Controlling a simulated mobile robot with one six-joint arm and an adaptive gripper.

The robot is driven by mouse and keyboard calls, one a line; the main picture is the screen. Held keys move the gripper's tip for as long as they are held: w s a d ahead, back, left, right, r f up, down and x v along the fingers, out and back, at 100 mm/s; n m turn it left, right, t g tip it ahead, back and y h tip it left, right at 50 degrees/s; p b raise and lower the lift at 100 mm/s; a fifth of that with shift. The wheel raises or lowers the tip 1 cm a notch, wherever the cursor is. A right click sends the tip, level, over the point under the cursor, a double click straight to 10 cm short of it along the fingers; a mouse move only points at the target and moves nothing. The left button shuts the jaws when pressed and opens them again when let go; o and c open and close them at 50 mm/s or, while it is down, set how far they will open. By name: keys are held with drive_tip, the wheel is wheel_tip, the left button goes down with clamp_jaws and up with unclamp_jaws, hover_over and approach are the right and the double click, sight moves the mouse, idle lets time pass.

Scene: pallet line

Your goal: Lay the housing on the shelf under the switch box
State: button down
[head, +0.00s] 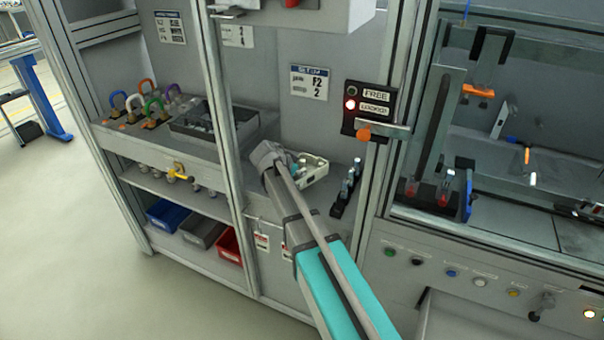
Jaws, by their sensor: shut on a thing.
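The housing (314,169) is a small pale, open-topped part with dark spots inside. It is right at the end of my arm, at the back of the grey shelf (322,198). My gripper (292,167) is shut on its left side; my wrist and arm hide most of the fingers. I cannot tell whether the housing touches the shelf or hangs just above it. A grey box with a red button (291,3), seemingly the switch box, is on the wall above, cut off by the top edge.
Right of the housing stands a dark rack (346,190) with small upright parts. Bins (202,230) sit below.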

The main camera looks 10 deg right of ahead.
drive_tip(key=c, duration=1.1)
unclamp_jaws()
drive_tip(key=shift+f, duration=0.15)
drive_tip(key=o, duration=0.5)
drive_tip(key=shift+p+v, duration=0.9)
drive_tip(key=shift+v, duration=0.35)
drive_tip(key=p+v, duration=0.6)
drive_tip(key=v, duration=0.3)
drive_tip(key=shift+a+r+p, duration=0.15)
drive_tip(key=shift+r+p, duration=0.2)
drive_tip(key=shift+s, duration=0.1)
